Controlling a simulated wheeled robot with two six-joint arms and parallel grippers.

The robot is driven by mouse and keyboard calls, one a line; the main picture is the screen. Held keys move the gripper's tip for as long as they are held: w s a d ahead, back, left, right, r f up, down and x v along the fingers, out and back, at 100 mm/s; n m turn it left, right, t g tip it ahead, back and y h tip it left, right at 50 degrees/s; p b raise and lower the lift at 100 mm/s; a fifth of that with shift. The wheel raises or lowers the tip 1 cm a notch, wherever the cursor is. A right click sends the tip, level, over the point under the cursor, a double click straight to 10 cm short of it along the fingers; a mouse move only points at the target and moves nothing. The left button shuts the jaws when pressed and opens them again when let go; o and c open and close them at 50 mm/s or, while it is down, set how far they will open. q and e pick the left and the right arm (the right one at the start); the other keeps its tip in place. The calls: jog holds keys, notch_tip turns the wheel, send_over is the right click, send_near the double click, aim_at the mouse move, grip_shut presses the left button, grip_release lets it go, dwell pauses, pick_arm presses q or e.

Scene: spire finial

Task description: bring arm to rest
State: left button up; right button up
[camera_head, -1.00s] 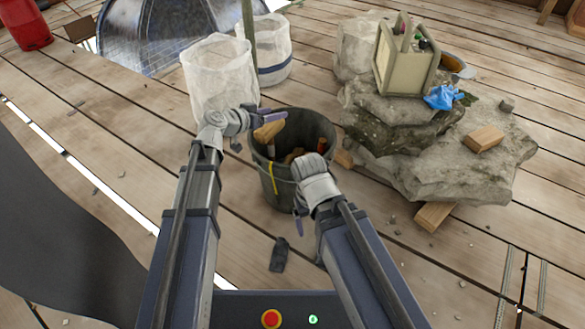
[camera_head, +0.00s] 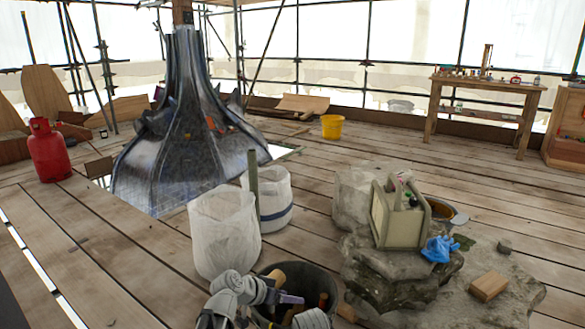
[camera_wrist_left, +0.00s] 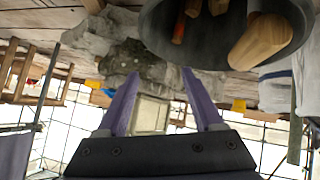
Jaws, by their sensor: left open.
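My left gripper (camera_head: 291,298) shows its purple fingers over the dark bucket (camera_head: 318,275) at the bottom of the head view. In the left wrist view the left gripper (camera_wrist_left: 163,90) is open, its two fingers apart with nothing between them. The bucket rim (camera_wrist_left: 160,45) shows upside down there, with a wooden piece (camera_wrist_left: 258,42) inside. Only the pale wrist of my right arm shows at the bottom edge of the head view; its fingers are out of frame.
White sacks (camera_head: 225,235) stand behind the bucket. A red gas cylinder (camera_head: 48,150) and a workbench (camera_head: 485,85) stand farther back.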

pick_arm(q)
jog(key=s+a+r+n+g+y+p, duration=0.1)
jog(key=s+a+r+g+y+p, duration=0.2)
jog(key=s, duration=0.4)
jog(key=s+r+n+g+y+p, duration=0.1)
jog(key=s+r+y+p, duration=0.15)
jog(key=s+p, duration=0.35)
jog(key=s+a+r+n+g+y+p, duration=0.15)
jog(key=s+y+p, duration=0.25)
jog(key=s, duration=0.5)
notch_tip(320, 180, up, 36)
jog(key=p, duration=3.5)
jog(key=shift+w+r+m+g+p, duration=0.15)
jog(key=shift+w+m+g+p, duration=0.15)
jog(key=shift+m+g+p, duration=0.1)
pick_arm(e)
notch_tip(320, 180, up, 51)
jog(key=shift+s, duration=0.1)
